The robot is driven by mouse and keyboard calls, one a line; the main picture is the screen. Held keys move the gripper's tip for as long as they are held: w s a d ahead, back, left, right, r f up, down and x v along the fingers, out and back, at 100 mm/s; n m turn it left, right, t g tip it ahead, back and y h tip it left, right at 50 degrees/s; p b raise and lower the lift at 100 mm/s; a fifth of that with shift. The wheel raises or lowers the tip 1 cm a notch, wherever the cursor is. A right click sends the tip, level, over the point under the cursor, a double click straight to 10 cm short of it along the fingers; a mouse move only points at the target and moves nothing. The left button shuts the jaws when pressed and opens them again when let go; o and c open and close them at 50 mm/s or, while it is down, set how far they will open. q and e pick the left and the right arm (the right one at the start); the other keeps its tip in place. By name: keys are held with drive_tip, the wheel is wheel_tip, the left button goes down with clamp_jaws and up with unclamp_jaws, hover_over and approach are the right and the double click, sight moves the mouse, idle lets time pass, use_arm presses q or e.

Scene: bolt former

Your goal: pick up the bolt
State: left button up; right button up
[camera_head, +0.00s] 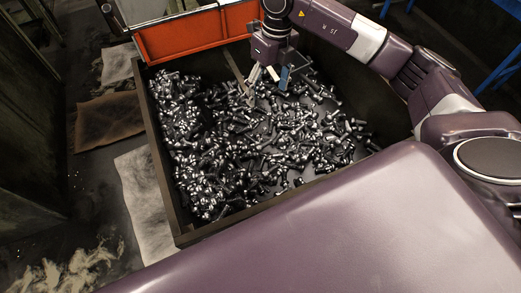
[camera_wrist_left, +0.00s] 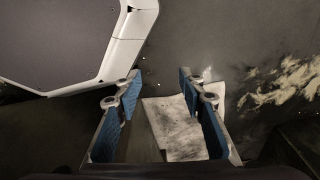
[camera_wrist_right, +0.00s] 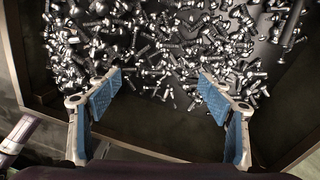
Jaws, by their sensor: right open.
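Many loose silver bolts (camera_head: 215,150) lie heaped in a large dark bin (camera_head: 163,190); they cannot be told apart as one particular bolt. My right gripper (camera_head: 268,78) reaches over the far part of the bin, pointing down. In the right wrist view the right gripper (camera_wrist_right: 161,88) is open and empty, its blue pads apart, with bolts (camera_wrist_right: 175,60) beyond the fingertips. My left gripper (camera_wrist_left: 157,84) is open and empty in the left wrist view, over the floor; it does not show in the head view.
An orange panel (camera_head: 190,36) stands at the bin's far side. The bin wall (camera_wrist_right: 190,135) runs close below the right gripper in its wrist view. Pale sheets (camera_head: 150,200) and a brown mat (camera_head: 108,120) lie on the floor left of the bin. Blue bars (camera_head: 500,68) stand at far right.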

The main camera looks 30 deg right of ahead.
drive_tip(key=b, duration=1.6)
hover_over(265, 144)
drive_tip(key=f, duration=1.8)
drive_tip(key=shift+w+d+f, duration=0.2)
drive_tip(key=shift+w, duration=0.05)
drive_tip(key=shift+s+a+f, duration=0.1)
drive_tip(key=shift+f, duration=1.3)
drive_tip(key=f, duration=0.4)
drive_tip(key=shift+s+a+f+b, duration=0.1)
drive_tip(key=shift+s+b, duration=0.1)
drive_tip(key=shift+b, duration=0.1)
drive_tip(key=shift+f, duration=0.5)
use_arm(q)
drive_tip(key=w+d+f, duration=0.1)
drive_tip(key=w+f, duration=0.7)
drive_tip(key=f, duration=0.1)
drive_tip(key=shift+w+d+f+t, duration=0.2)
drive_tip(key=shift+w+f+t, duration=0.1)
drive_tip(key=shift+w+t, duration=0.1)
use_arm(e)
drive_tip(key=shift+c, duration=0.4)
use_arm(q)
drive_tip(key=shift+s+f, duration=0.1)
use_arm(e)
drive_tip(key=shift+w+r, duration=0.1)
drive_tip(key=c, duration=1.3)
